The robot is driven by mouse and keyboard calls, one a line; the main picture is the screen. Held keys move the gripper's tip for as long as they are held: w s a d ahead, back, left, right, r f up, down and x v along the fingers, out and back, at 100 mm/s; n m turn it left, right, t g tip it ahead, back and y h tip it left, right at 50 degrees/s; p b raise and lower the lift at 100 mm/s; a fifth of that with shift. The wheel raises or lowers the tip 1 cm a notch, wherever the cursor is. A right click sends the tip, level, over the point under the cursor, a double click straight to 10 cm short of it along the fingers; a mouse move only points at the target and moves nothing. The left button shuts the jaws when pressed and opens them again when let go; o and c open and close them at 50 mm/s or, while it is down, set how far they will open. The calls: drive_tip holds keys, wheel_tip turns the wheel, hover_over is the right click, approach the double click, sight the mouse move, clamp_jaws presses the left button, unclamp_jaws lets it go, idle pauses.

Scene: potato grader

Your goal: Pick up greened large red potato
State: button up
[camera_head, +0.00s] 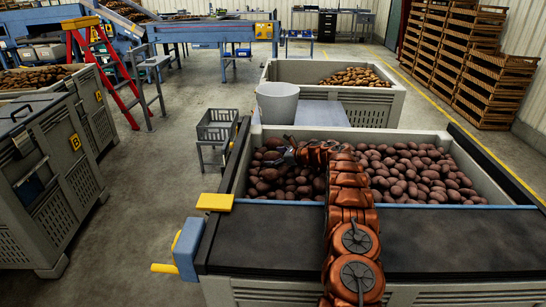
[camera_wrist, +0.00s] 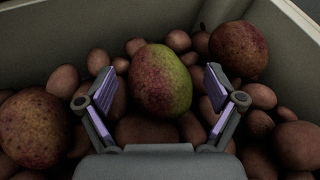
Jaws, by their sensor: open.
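In the wrist view a large red potato with a yellow-green patch on its right side, the greened potato (camera_wrist: 160,80), lies on the pile between my open fingers. My gripper (camera_wrist: 161,92) is open, with one finger to each side of it, and I see gaps between the pads and the skin. In the head view my gripper (camera_head: 283,152) is low over the left part of the potato crate (camera_head: 482,157). I cannot pick out the greened potato there.
Other large reddish potatoes lie at the left (camera_wrist: 33,128) and upper right (camera_wrist: 238,50) in the wrist view, among many small ones. The pale crate wall (camera_wrist: 60,38) rises close behind. In the head view a white bucket (camera_head: 277,103) stands beyond the crate.

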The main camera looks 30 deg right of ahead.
drive_tip(key=shift+w+a+f, duration=0.15)
drive_tip(key=shift+w+f, duration=0.1)
drive_tip(key=shift+w, duration=0.1)
drive_tip(key=shift+c, duration=0.3)
drive_tip(key=c, duration=1.3)
drive_tip(key=shift+r, duration=0.1)
